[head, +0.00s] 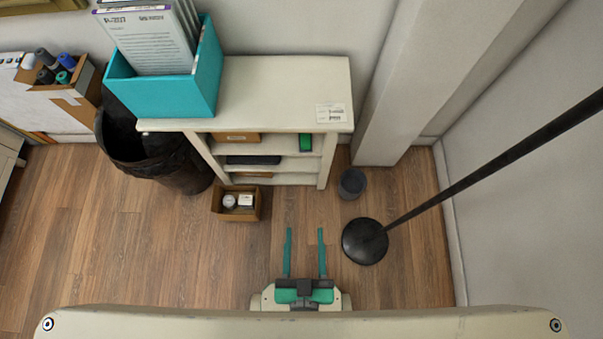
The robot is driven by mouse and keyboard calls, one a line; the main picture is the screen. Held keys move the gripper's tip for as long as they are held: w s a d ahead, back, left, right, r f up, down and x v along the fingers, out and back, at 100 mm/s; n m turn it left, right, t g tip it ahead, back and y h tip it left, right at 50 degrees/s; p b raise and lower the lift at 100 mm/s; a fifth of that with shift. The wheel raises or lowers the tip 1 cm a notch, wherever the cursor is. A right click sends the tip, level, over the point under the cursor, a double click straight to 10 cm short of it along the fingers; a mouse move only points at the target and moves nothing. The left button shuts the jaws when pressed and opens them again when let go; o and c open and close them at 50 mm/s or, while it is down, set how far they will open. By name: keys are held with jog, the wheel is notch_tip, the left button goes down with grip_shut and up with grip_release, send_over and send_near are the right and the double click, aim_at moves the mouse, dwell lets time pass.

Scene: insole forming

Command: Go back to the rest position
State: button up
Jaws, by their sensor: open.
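My gripper (305,240) shows at the bottom middle of the head view, just past the edge of my own body. Its two teal fingers are parallel and spread apart, pointing up the picture, with nothing between them. Wood floor shows between and around the fingers. The gripper touches nothing that I can see. The rest of my arm is hidden below my body's edge.
A white shelf (260,85) bears a teal file box (165,95). A black bin (175,165), a cardboard box (240,215), a small grey bin (352,183) and a black pole base (365,241) stand around it. The floor at left (100,240) is clear.

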jog(key=r, duration=0.1)
jog(key=s+r, duration=0.1)
jog(key=shift+s+a+r, duration=0.1)
jog(key=shift+a+r, duration=0.1)
jog(key=shift+r, duration=0.2)
jog(key=shift+c, duration=0.2)
jog(key=c, duration=0.5)
jog(key=shift+o, duration=0.2)
